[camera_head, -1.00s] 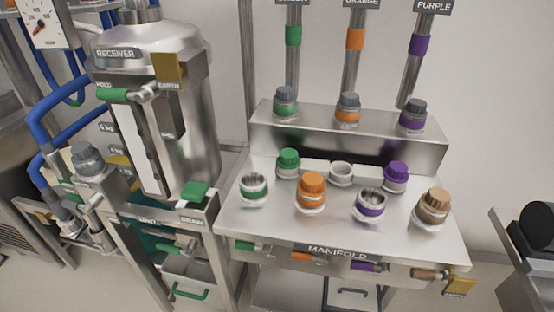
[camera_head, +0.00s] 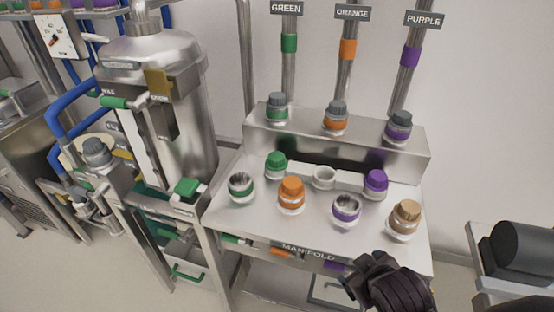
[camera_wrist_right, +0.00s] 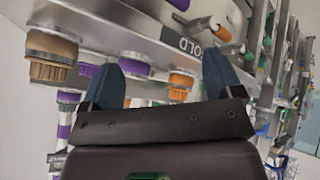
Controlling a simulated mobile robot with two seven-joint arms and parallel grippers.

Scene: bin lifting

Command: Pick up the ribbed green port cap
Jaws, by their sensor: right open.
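The ribbed green port cap (camera_head: 276,161) sits on a port at the back left of the manifold's top plate, behind an open green-ringed port (camera_head: 241,186). My right gripper (camera_head: 364,272) is at the manifold's front edge, low and to the right of the green cap, well apart from it. In the right wrist view its two dark blue fingers (camera_wrist_right: 160,80) stand wide apart with nothing between them. I cannot make out the green cap clearly in that view. My left gripper is not in view.
An orange cap (camera_head: 291,193), a purple cap (camera_head: 375,182), a tan cap (camera_head: 405,216) and an open purple-ringed port (camera_head: 346,208) share the plate. Grey-capped ports stand on the raised step (camera_head: 365,140) behind. Valve handles line the front. A steel receiver (camera_head: 185,110) stands left.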

